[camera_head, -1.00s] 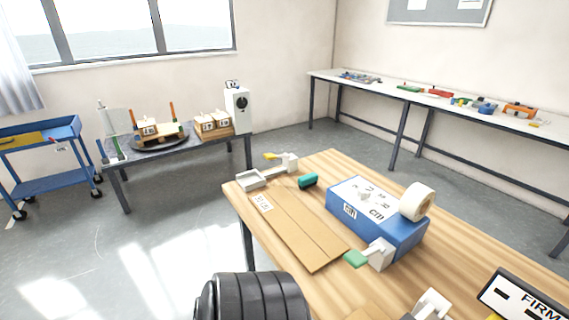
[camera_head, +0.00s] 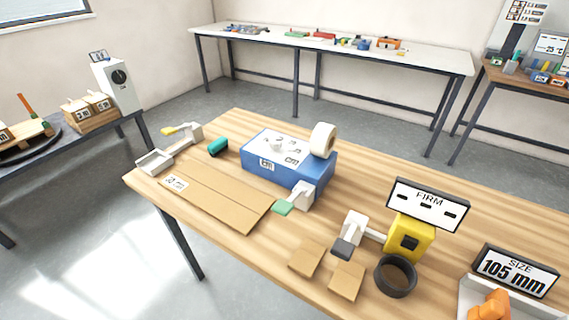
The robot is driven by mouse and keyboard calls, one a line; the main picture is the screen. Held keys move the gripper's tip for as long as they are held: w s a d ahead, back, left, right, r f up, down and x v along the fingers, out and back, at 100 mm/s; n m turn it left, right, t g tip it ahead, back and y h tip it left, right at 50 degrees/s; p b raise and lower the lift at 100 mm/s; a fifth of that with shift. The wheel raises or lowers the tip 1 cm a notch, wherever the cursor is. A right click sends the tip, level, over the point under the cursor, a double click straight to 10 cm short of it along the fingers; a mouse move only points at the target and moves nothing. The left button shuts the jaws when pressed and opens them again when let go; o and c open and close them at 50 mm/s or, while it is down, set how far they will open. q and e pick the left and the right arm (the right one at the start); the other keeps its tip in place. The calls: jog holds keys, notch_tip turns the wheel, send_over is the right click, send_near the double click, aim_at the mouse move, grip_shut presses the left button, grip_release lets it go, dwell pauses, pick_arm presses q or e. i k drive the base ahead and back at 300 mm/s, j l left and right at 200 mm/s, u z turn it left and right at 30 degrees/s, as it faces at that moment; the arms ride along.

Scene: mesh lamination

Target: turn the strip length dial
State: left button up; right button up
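A blue box-shaped dispenser (camera_head: 310,176) marked "cm" stands on the wooden table (camera_head: 420,190). A small white dial (camera_head: 276,143) sits on its light top, with marks around it too small to read. A cream tape roll (camera_head: 323,140) is mounted at its right end. A white lever with a green pad (camera_head: 284,208) is at its front. Neither gripper is in view.
Brown cardboard (camera_head: 215,195) lies left of the dispenser, with a green cylinder (camera_head: 218,147) behind it. A yellow device (camera_head: 409,240) with a "FIRM" sign (camera_head: 428,203), a dark ring (camera_head: 396,276) and a "105 mm" sign (camera_head: 516,271) stand to the right.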

aim_at(275, 143)
jog(key=i+j+z, duration=0.15)
jog(key=j+z, duration=0.3)
jog(key=j, duration=0.35)
jog(key=j+z, duration=0.45)
jog(key=j, duration=0.35)
